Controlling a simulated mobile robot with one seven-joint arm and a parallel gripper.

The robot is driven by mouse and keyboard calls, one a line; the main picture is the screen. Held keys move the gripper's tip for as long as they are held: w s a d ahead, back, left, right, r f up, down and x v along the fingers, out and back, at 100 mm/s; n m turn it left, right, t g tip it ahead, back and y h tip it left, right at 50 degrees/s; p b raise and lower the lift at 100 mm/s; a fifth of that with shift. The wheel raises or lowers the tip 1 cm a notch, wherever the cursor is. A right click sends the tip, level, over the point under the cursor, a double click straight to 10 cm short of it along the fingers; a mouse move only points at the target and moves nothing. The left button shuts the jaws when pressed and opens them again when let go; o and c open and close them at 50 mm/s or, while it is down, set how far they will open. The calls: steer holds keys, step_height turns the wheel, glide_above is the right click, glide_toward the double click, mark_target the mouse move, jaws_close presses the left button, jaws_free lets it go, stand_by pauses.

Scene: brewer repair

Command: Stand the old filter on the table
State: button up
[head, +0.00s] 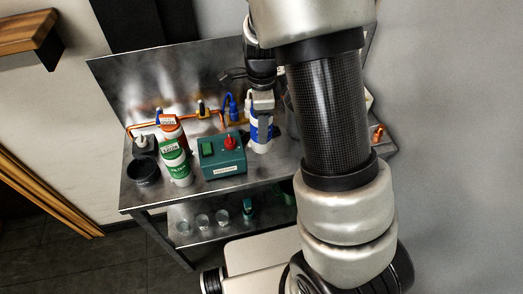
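A white and blue cylinder (258,136), which looks like a filter cartridge, is at the middle of the metal table (228,188), right of the teal box. My gripper (262,102) points down at its top, touching or very close to it. The fingers are small and partly merged with the cylinder, so their grip is unclear. Whether the cylinder's base touches the table is also unclear. No readable marking shows which one is old.
A teal box (222,157) with a red knob and green switch stands between the two cylinders. A black cup (145,171) is at the left edge. Copper pipe (183,116) with blue-handled valves runs behind. Several glasses (202,221) stand on the lower shelf. My arm hides the table's right part.

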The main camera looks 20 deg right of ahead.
steer(key=shift+f, duration=3.55)
steer(key=shift+f+b, duration=0.2)
steer(key=shift+b, duration=0.1)
steer(key=o, duration=1)
steer(key=shift+o, duration=0.2)
steer(key=shift+r, duration=0.1)
